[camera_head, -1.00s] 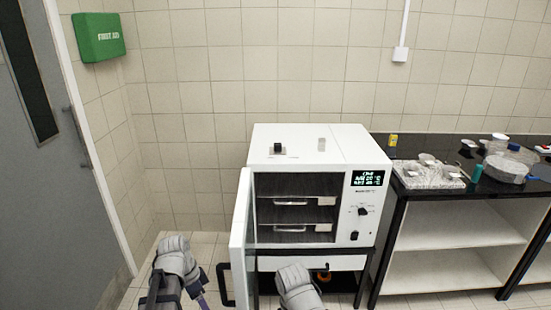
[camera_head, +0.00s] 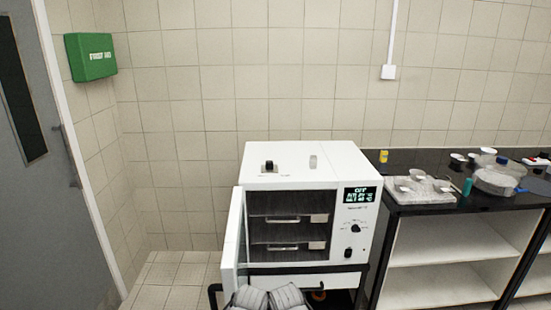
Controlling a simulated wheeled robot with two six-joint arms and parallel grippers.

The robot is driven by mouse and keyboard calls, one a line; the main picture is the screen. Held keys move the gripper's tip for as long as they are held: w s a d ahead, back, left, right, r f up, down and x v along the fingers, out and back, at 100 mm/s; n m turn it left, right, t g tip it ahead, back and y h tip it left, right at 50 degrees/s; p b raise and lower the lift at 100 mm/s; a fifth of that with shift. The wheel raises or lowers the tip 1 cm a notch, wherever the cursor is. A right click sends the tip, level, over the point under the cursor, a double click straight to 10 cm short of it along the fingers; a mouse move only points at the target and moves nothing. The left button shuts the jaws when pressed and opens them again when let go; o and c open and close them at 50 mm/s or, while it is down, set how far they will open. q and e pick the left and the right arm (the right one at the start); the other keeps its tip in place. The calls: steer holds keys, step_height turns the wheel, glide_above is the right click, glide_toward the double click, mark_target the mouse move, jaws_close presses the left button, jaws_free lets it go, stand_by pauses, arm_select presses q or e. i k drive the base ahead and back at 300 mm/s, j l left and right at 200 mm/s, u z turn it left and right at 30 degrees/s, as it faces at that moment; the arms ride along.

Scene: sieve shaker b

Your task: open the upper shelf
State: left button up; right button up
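The white oven-like cabinet (camera_head: 310,168) stands ahead with its front door (camera_head: 234,240) swung open to the left. Inside are two shelves, each with a silver front handle. The upper shelf's handle (camera_head: 283,219) sits above the lower shelf's handle (camera_head: 283,247). Both shelves look pushed in. Two grey padded-looking parts of my arms show side by side at the bottom edge, below the cabinet's front. My gripper fingers do not show, and nothing of mine touches the shelves in this view.
The open door borders the cabinet's opening on the left. A black bar (camera_head: 213,297) shows by its lower end. To the right, a black-topped bench (camera_head: 430,205) holds a tray of small dishes (camera_head: 425,191) and containers. Tiled floor (camera_head: 175,275) is free at left.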

mark_target(312, 203)
steer(key=i+l+z, duration=0.1)
steer(key=i+z, duration=0.15)
steer(key=i, duration=0.2)
steer(key=i+z, duration=0.3)
steer(key=i, duration=0.15)
